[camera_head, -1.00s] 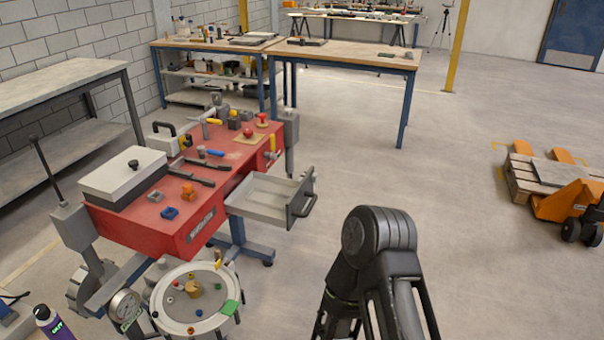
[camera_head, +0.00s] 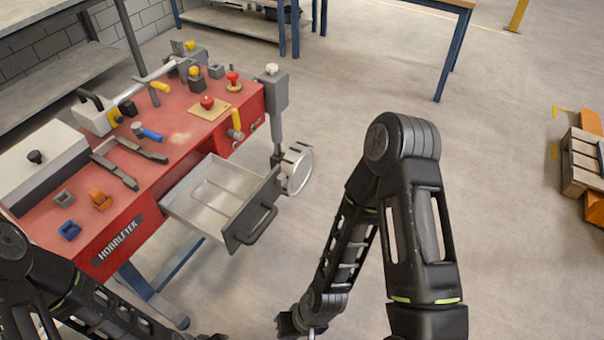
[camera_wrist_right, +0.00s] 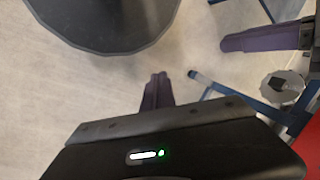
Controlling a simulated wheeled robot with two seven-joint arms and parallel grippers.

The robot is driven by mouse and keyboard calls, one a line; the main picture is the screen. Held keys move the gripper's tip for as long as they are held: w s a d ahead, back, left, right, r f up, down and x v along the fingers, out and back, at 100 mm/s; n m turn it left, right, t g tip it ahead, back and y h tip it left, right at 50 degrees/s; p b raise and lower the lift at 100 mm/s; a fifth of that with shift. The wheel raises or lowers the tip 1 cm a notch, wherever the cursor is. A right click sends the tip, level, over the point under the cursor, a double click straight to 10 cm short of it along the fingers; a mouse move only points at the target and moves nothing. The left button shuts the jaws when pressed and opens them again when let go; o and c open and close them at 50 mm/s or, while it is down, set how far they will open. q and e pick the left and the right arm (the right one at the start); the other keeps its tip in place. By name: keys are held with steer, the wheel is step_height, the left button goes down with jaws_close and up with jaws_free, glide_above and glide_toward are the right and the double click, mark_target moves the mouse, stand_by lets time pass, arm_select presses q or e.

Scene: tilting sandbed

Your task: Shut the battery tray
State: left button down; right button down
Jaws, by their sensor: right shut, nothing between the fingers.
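The battery tray (camera_head: 207,194) is a pale, empty drawer pulled out of the front of the red workbench (camera_head: 187,132). Its grey front panel (camera_head: 243,232) carries a dark bar handle (camera_head: 256,226). My right arm stands to the right of the tray, its wrist low at the bottom edge, apart from the handle. In the right wrist view my right gripper (camera_wrist_right: 156,88) is shut and empty above the floor. My left arm enters at the bottom left; its hand is outside the head view. Purple fingers at the right of the wrist view (camera_wrist_right: 264,38) may be my left gripper; their opening is unclear.
On the bench lie a white-lidded box (camera_head: 35,160), dark bars (camera_head: 128,152), an orange block (camera_head: 100,199), a blue block (camera_head: 69,231) and red knobs (camera_head: 207,102).

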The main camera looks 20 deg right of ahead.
arm_select(q)
steer(key=shift+w+d, duration=0.25)
steer(key=shift+d, duration=0.1)
arm_select(e)
steer(key=shift+w+d, duration=0.25)
steer(key=shift+d, duration=0.1)
